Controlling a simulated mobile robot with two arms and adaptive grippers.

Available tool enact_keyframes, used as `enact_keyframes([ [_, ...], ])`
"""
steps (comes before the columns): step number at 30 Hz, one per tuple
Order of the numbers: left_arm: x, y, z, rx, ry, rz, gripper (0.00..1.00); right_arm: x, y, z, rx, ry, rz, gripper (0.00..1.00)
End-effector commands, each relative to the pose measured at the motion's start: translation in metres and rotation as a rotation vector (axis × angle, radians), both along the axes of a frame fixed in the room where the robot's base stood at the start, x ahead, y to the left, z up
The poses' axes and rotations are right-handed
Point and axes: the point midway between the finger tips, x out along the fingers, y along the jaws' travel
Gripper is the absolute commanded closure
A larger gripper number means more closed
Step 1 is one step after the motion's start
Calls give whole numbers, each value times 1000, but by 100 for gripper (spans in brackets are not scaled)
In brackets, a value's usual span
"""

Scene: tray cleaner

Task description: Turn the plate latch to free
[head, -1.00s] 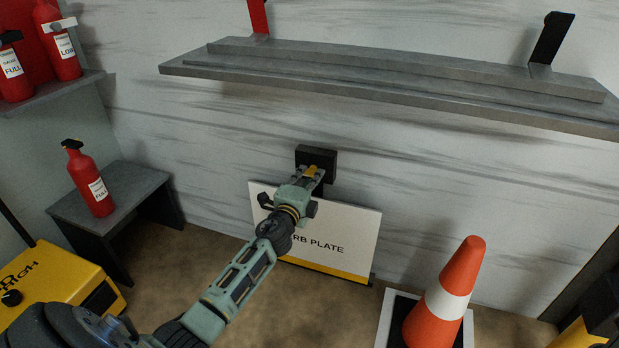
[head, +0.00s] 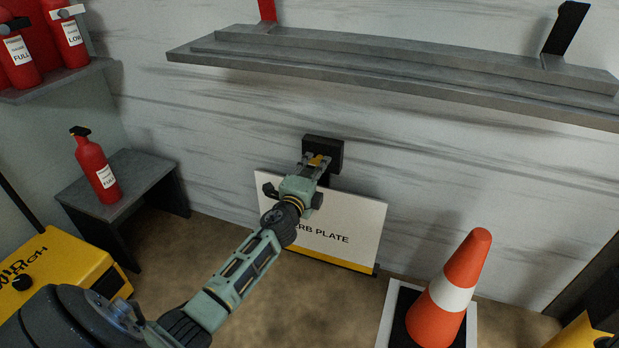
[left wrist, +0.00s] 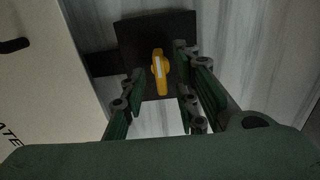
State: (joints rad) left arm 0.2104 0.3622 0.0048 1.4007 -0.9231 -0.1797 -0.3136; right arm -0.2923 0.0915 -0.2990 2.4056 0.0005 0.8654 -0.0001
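The plate latch is a small yellow handle (head: 318,160) on a dark block (head: 337,153) fixed to the wall. In the left wrist view the handle (left wrist: 159,72) has a pale stripe and points roughly up and down on its dark plate (left wrist: 130,35). My left gripper (head: 313,165) is at the latch. In the wrist view its fingers (left wrist: 160,85) are apart, one on each side of the handle, with gaps visible. The white plate (head: 345,225) lettered "RB PLATE", partly hidden by my arm, stands against the wall below the block. My right gripper is not in view.
A grey shelf (head: 390,80) juts from the wall above the latch. An orange and white cone (head: 455,290) stands at the right. A red extinguisher (head: 97,170) stands on a grey bench (head: 145,180) at the left, near a yellow machine (head: 65,270). Floor is clear between.

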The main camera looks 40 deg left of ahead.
Motion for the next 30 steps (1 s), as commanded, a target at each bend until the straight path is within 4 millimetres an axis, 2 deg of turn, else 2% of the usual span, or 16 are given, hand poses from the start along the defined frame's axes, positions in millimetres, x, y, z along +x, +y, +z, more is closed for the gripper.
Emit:
enact_keyframes([
  [15, -95, -23, -1, -1, 3, -2, 72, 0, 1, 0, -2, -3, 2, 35],
  [21, -110, -27, -1, 1, 1, -1, 72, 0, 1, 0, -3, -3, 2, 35],
  [30, -111, -27, 0, 1, 1, -1, 72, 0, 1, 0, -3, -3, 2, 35],
])
